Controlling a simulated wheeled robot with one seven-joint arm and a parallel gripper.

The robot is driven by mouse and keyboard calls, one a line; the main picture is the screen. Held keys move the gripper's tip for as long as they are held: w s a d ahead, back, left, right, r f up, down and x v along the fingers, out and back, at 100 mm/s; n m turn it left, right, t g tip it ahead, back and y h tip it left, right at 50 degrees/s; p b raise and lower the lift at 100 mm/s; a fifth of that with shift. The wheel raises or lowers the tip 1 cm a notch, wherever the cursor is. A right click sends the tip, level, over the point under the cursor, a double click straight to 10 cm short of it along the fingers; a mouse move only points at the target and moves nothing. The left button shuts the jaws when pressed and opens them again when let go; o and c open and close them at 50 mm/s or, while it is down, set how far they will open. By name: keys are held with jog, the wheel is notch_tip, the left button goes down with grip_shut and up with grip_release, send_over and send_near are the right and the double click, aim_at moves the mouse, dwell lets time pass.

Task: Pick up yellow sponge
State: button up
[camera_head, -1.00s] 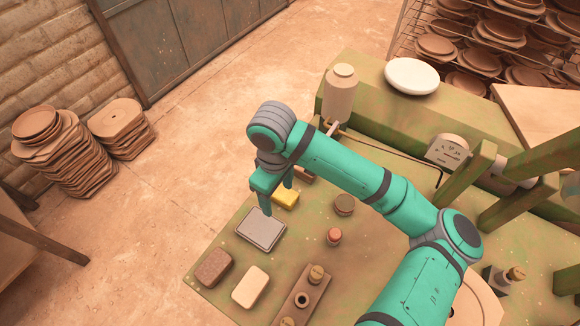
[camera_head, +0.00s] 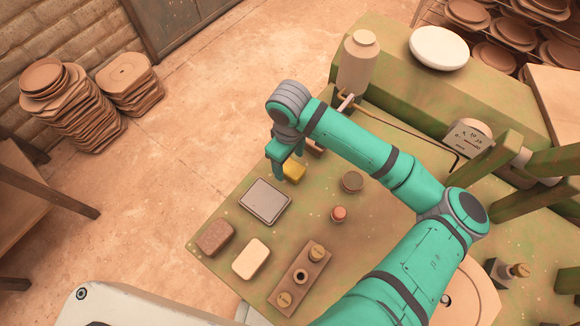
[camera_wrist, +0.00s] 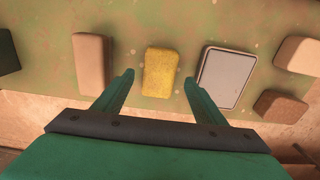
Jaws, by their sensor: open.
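The yellow sponge (camera_head: 294,171) lies on the green table (camera_head: 232,207) near its far left edge, partly covered by my gripper in the head view. In the wrist view the sponge (camera_wrist: 160,72) lies between and just beyond the fingertips, with clear gaps on both sides. My gripper (camera_head: 288,178) is open and empty, with its fingers pointing down over the sponge. The wrist view shows both fingers of my gripper (camera_wrist: 160,78) spread apart. I cannot tell the exact height of the fingertips above the table.
A grey-topped tray-like block (camera_wrist: 225,77) lies close to the right finger, and a tan block (camera_wrist: 91,62) lies to the left. A brown block (camera_head: 215,236) and a cream block (camera_head: 250,258) lie nearer. A beige bottle (camera_head: 357,62) stands behind my arm.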

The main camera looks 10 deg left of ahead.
aim_at(290, 167)
jog(key=shift+d+f, duration=0.15)
jog(key=shift+f, duration=0.75)
jog(key=shift+d+f, duration=0.1)
jog(key=shift+f, duration=0.75)
jog(key=shift+a, duration=0.1)
jog(key=c, duration=1.1)
jog(key=shift+r, duration=0.1)
